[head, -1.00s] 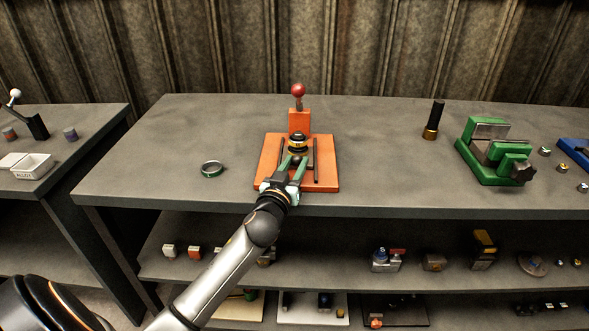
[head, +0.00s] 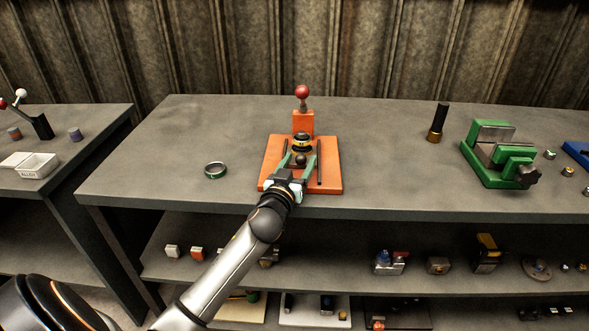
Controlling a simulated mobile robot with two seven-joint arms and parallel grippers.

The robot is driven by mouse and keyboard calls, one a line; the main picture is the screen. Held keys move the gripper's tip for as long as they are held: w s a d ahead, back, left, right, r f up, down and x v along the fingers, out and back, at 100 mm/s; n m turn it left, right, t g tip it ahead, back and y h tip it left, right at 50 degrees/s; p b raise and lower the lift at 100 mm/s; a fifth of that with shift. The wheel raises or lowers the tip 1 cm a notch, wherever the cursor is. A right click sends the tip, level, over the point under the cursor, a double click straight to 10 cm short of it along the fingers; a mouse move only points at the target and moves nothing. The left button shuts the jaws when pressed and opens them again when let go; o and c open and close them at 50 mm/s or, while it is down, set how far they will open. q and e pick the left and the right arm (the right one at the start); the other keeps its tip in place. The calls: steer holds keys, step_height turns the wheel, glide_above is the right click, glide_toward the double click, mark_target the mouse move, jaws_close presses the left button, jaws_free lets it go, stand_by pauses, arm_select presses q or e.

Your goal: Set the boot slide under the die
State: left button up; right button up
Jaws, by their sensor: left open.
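An orange press (head: 329,183) stands on the bench, with an upright orange block at its back and a lever with a red ball knob (head: 302,91). Two dark rails (head: 319,164) run front to back on the base. A small dark rounded piece (head: 300,160), perhaps the boot slide or its knob, lies between the rails in front of the die. My left gripper (head: 298,164) is open, its green fingers reaching over the base on either side of this piece. My right gripper is not in view.
A black-handled tool (head: 438,122) and a green vise (head: 496,155) stand to the right. Shelves below hold several small parts.

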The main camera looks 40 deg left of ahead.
arm_select(q)
steer(key=v, duration=1.2)
steer(key=shift+s, duration=0.2)
